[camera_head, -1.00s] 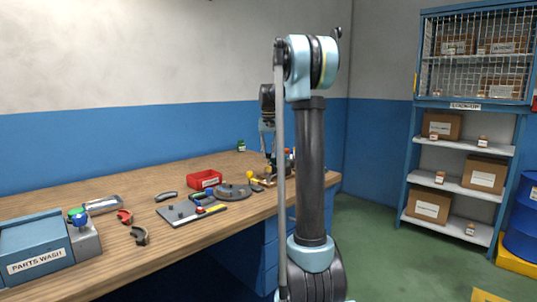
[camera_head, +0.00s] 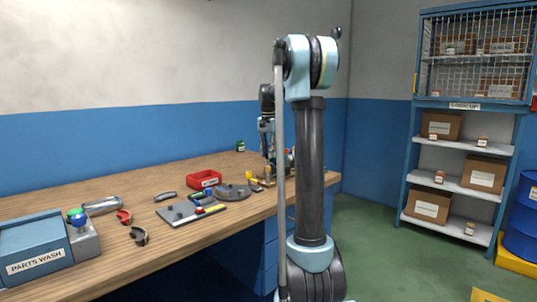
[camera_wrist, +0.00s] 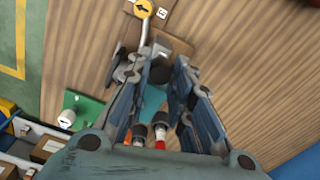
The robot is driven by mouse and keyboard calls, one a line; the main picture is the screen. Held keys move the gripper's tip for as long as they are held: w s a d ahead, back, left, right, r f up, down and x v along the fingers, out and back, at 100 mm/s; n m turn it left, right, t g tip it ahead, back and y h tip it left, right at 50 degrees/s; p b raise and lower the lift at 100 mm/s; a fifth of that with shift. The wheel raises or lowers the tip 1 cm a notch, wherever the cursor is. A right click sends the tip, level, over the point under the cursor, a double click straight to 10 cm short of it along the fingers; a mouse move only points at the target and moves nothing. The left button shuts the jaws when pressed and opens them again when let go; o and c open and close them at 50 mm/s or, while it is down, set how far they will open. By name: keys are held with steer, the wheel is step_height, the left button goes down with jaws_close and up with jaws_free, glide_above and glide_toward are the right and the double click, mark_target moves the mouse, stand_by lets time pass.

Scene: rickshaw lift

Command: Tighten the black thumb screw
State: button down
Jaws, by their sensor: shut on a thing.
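In the wrist view my gripper (camera_wrist: 164,62) reaches away from the camera, its two fingers close together at the tips. A small dark piece, apparently the black thumb screw (camera_wrist: 160,50), sits between the fingertips, mostly hidden by them. It is at a brown block or plate (camera_wrist: 172,42). In the head view my gripper (camera_head: 268,150) is low over the far right of the bench, partly hidden by my arm, and the screw cannot be made out.
The wooden bench (camera_head: 100,190) holds a red bin (camera_head: 205,179), a grey plate with tools (camera_head: 190,212), a round grey fixture (camera_head: 233,192) and a blue parts-wash box (camera_head: 35,250). A green item (camera_wrist: 85,110) stands left of the fingers in the wrist view.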

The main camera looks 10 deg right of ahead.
steer(key=shift+a, duration=0.15)
steer(key=c, duration=1.4)
jaws_free()
step_height(320, 180, up, 12)
steer(key=shift+w+f, duration=0.1)
